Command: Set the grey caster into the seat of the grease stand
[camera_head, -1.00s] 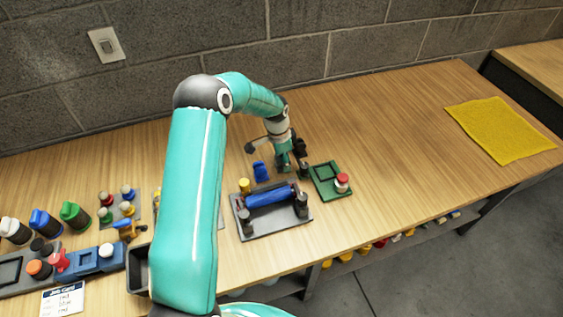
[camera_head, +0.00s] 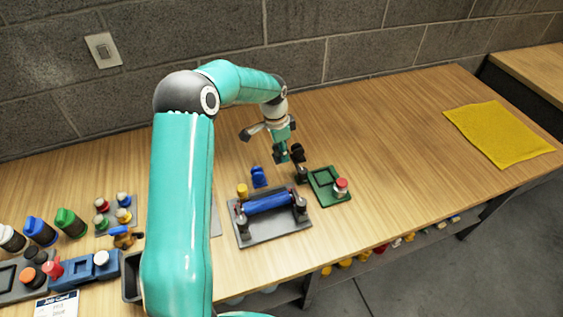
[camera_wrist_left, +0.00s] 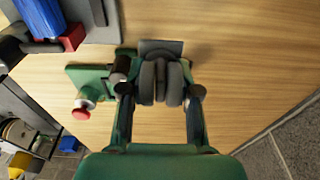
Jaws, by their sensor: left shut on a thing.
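My left gripper (camera_head: 289,156) is over the wooden bench, just behind the green stand, and it also shows in the left wrist view (camera_wrist_left: 160,90). There its fingers are shut on the grey caster (camera_wrist_left: 162,82), with the twin dark wheels between them. In the head view the caster is small and hard to tell from the dark fingertips. The grease stand seems to be the green plate (camera_head: 323,199) with a raised square seat and a red-topped knob (camera_head: 341,184). In the wrist view part of this plate (camera_wrist_left: 84,77) lies left of the caster. My right gripper is not in view.
A dark post (camera_head: 301,174) stands at the green plate's left. A grey tray (camera_head: 270,231) with a blue roller (camera_head: 268,202) is beside it, and a small blue part (camera_head: 259,177) behind. Bottles and caps crowd the left. A yellow cloth (camera_head: 500,133) lies right; the bench between is clear.

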